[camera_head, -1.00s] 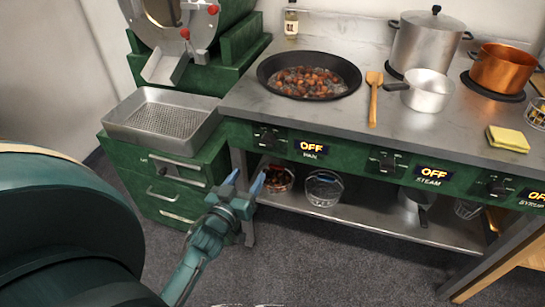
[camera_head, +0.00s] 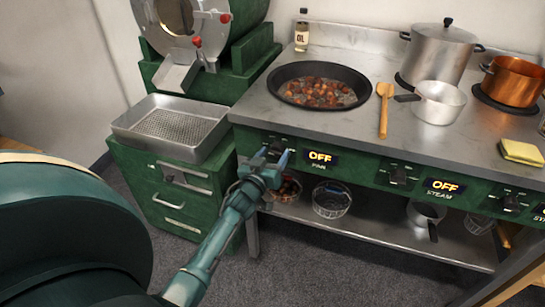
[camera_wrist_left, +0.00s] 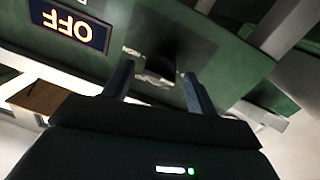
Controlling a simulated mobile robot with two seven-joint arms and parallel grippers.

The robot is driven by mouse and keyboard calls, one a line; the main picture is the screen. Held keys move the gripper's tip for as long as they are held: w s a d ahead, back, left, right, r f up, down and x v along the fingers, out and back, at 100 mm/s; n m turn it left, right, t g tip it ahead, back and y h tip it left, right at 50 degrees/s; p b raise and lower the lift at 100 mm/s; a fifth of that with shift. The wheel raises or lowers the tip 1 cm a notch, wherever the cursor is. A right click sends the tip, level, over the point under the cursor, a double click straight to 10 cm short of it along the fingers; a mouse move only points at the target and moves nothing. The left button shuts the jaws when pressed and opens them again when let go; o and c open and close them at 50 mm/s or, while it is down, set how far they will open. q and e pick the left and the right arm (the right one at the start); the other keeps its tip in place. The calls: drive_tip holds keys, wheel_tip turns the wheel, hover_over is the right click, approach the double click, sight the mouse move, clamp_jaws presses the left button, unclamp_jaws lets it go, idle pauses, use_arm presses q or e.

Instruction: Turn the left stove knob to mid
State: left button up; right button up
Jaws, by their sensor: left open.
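The left stove knob (camera_head: 277,146) is a dark knob on the green front panel, beside a display (camera_head: 319,158) that reads OFF above the label PAN. My left gripper (camera_head: 273,156) is open just in front of the knob and partly covers it. In the left wrist view the open fingers (camera_wrist_left: 157,75) point at the panel, with the dark, blurred knob (camera_wrist_left: 162,62) between and beyond their tips. The OFF display (camera_wrist_left: 73,25) shows there upside down. I cannot tell whether the fingers touch the knob. My right gripper is out of view.
A black pan (camera_head: 318,88) of chestnuts sits on the stove top. The STEAM knob (camera_head: 398,173) and another knob are to the right. A lower shelf (camera_head: 375,232) holds wire baskets. A green cabinet (camera_head: 185,200) with a metal tray (camera_head: 170,152) stands left.

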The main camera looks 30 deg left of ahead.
use_arm(q)
drive_tip(key=shift+c, duration=0.4)
drive_tip(key=c, duration=0.9)
drive_tip(key=shift+o, duration=0.2)
